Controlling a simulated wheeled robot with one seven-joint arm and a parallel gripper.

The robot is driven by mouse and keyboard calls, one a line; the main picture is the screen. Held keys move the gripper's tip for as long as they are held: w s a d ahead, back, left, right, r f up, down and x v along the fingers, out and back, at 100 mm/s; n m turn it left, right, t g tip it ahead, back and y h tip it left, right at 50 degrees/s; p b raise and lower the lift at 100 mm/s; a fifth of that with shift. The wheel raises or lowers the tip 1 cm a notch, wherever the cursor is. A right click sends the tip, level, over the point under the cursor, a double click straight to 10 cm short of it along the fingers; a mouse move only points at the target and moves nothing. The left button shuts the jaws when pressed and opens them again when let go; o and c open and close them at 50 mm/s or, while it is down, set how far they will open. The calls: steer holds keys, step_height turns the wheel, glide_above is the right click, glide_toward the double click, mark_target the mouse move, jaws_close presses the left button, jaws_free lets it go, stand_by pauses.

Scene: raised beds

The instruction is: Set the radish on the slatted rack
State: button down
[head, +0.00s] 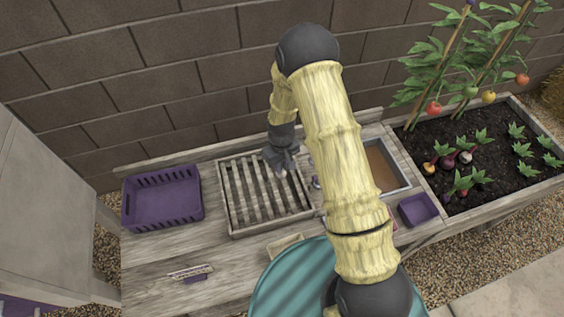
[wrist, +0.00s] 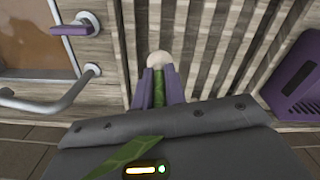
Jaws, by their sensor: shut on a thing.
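My gripper (head: 281,172) is over the slatted rack, near its back right part. In the wrist view its purple fingers (wrist: 159,88) are shut on the green stem of a pale, whitish radish (wrist: 157,63). The radish's round end points away from the gripper, over the rack's slats. I cannot tell whether it touches them. In the head view the radish is not clearly visible. The slatted rack (head: 270,226) is a grey wooden frame with parallel slats on the bench; its slats (wrist: 222,45) fill the middle of the wrist view. I see nothing else on it.
A purple crate (head: 162,205) stands left of the rack. A basin (head: 397,186) and a small purple tub (head: 418,209) are to the right, before a planted bed (head: 490,190). A metal tap (wrist: 62,100) shows beside the rack. The block wall stands behind the bench.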

steer(key=shift+s+f, duration=0.15)
steer(key=shift+f, duration=0.2)
steer(key=c, duration=1.4)
jaws_free()
steer(key=shift+o, duration=0.2)
steer(key=shift+r, duration=0.15)
steer(key=shift+r+p, duration=3.1)
steer(key=shift+r, duration=1.8)
steer(key=shift+d+r, duration=0.1)
